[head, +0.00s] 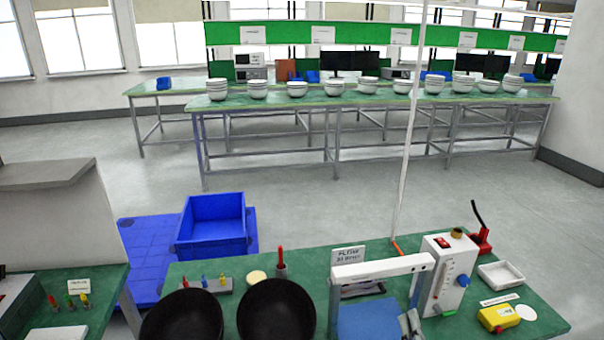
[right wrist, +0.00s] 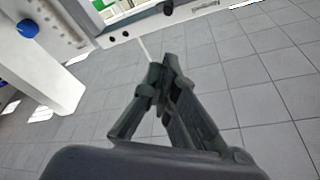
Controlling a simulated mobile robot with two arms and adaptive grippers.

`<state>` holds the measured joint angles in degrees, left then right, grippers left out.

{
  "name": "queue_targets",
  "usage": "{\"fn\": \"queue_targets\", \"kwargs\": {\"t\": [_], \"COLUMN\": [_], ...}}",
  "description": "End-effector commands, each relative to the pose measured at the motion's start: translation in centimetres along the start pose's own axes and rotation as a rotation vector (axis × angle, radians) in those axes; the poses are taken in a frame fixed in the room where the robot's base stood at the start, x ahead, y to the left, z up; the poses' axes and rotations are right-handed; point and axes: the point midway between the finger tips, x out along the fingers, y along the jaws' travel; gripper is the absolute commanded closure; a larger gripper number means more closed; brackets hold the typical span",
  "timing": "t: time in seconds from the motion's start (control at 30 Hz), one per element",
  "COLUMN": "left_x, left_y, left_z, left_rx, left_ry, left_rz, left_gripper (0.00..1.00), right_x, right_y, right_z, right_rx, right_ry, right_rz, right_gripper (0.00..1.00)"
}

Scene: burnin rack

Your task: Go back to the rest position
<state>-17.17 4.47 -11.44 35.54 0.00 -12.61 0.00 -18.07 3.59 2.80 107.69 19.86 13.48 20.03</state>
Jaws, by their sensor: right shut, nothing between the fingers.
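My right gripper (right wrist: 164,82) shows in the right wrist view, with its dark fingers together and nothing between them. Grey floor tiles lie behind it, and no object touches the fingers. In the head view I cannot make out its fingertips clearly. My left gripper is not in view.
The near green bench (head: 545,318) holds a white device (head: 446,262) with a blue knob, a white tray (head: 501,273) and a yellow box (head: 493,318). A blue crate (head: 212,222) stands left behind it. Open floor (head: 330,205) separates it from the far bench (head: 375,101) with bowls.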

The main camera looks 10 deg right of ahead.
Motion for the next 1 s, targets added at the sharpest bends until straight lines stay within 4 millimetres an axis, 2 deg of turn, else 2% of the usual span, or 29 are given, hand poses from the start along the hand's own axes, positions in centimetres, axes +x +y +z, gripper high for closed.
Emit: {"fn": "queue_targets", "kwargs": {"t": [0.13,0.27,0.4,0.5,0.7,1.0], "left_x": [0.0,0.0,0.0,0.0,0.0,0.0], "left_y": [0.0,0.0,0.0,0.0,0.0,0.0], "left_z": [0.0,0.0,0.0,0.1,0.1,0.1], "left_rx": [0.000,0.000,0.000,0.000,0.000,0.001], "left_ry": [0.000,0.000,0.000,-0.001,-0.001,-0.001], "left_rz": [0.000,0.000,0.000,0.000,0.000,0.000], "left_gripper": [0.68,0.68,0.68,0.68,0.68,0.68], "right_x": [-1.2,-3.7,-7.5,-11.0,-17.7,-24.8], "right_y": [-0.9,-1.5,-1.6,-1.3,-0.7,-0.1], "right_z": [3.1,6.5,9.2,10.4,10.8,9.0], "right_rx": [-0.081,-0.188,-0.310,-0.397,-0.537,-0.653], "right_ry": [-0.195,-0.429,-0.676,-0.850,-1.146,-1.426], "right_rz": [0.020,0.048,0.081,0.110,0.164,0.224], "right_gripper": [1.00,1.00,1.00,1.00,1.00,1.00]}}
